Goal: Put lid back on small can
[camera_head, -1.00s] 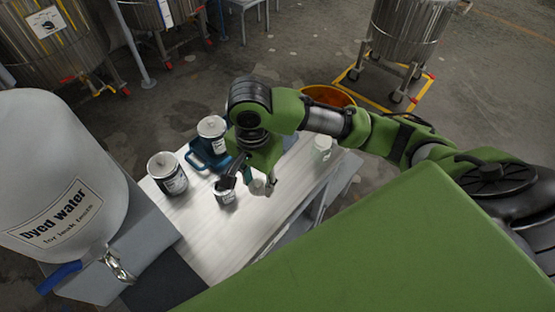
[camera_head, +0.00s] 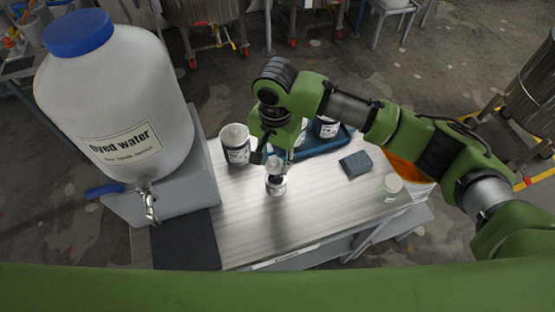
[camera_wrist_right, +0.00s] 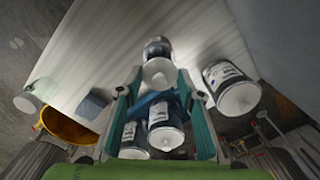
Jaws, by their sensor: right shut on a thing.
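The small can (camera_head: 276,187) stands upright on the light wooden table (camera_head: 310,225); in the right wrist view its dark, shiny body (camera_wrist_right: 157,47) shows just beyond the lid. My right gripper (camera_head: 275,157) points down above the can. It is shut on the white round lid (camera_head: 274,166), which also shows between the fingertips in the right wrist view (camera_wrist_right: 158,72). The lid is over the can or very close to it. I cannot tell whether they touch. My left gripper is not in view.
A larger white-lidded can (camera_head: 236,148) stands left of the gripper, with others by the blue tray (camera_head: 309,150) behind it. A dark block (camera_head: 355,164) and a pale cup (camera_head: 392,184) are to the right. The dyed water tank (camera_head: 115,100) stands left. The front table area is clear.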

